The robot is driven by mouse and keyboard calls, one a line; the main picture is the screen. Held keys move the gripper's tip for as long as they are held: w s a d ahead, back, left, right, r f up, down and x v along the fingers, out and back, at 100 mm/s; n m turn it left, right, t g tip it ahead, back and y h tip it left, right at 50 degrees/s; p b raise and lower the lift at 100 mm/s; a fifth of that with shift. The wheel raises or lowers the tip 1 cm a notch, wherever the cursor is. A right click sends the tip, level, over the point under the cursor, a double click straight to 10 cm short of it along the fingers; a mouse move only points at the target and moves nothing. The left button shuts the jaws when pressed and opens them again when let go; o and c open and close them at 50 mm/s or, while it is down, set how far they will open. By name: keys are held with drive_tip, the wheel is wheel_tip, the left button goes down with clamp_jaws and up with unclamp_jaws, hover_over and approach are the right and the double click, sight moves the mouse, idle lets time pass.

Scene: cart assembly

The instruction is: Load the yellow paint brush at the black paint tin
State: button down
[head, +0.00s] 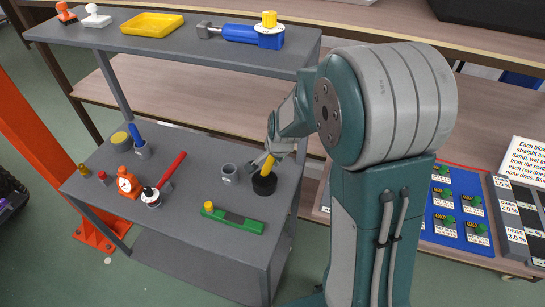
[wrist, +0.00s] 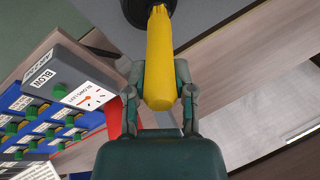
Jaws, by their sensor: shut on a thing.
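The yellow paint brush (head: 269,166) is in my gripper (head: 272,150) over the lower shelf of the grey cart, its lower end at the black paint tin (head: 264,186). In the wrist view, the yellow handle of the brush (wrist: 160,60) lies between the two fingers of my gripper (wrist: 160,92), which are shut on it. A dark round shape, which looks like the black tin (wrist: 146,10), is at the handle's far end. The bristles are hidden, and I cannot tell how deep they reach into the tin.
A grey cup (head: 229,173) stands just left of the tin, and a green level (head: 233,218) lies in front. A red-handled tool (head: 170,172), an orange gauge (head: 128,183) and small pots are further left. The upper shelf (head: 195,52) overhangs behind.

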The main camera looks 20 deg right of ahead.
drive_tip(key=shift+f, duration=0.55)
idle(1.3)
drive_tip(key=shift+r, duration=0.1)
drive_tip(key=shift+r, duration=3.45)
